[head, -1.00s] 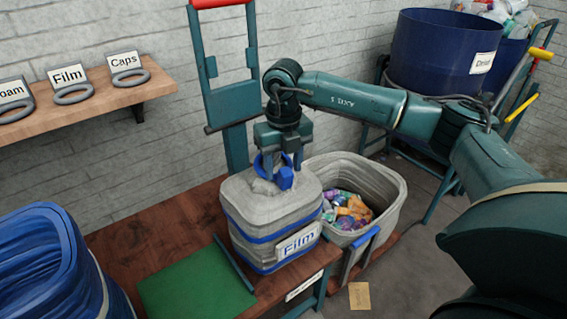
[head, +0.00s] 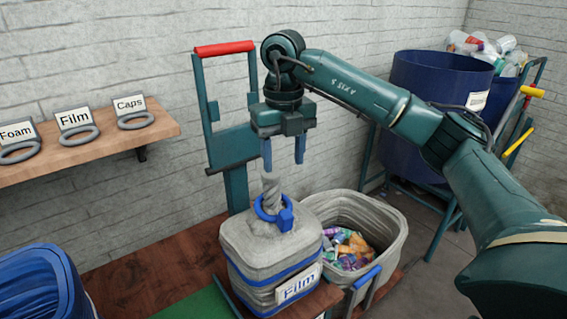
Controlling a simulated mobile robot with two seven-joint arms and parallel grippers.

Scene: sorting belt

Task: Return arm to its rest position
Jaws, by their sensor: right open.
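My right gripper (head: 284,150) hangs from the right arm, fingers pointing down, open and empty. It is above the grey bag labelled "Film" (head: 262,262), apart from it. The bag stands upright on the wooden bench. Its twisted neck (head: 270,186) rises out of a blue ring clamp (head: 262,212) with a blue block on its front. The neck's top is just below the gripper fingers. My left gripper is not in view.
A grey bin (head: 395,215) of colourful wrappers stands right of the bag. A green trolley with a red handle (head: 224,48) stands behind. A wooden shelf (head: 100,150) holds labelled rings at left. Blue barrels (head: 425,85) stand back right. A blue bag (head: 40,280) is front left.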

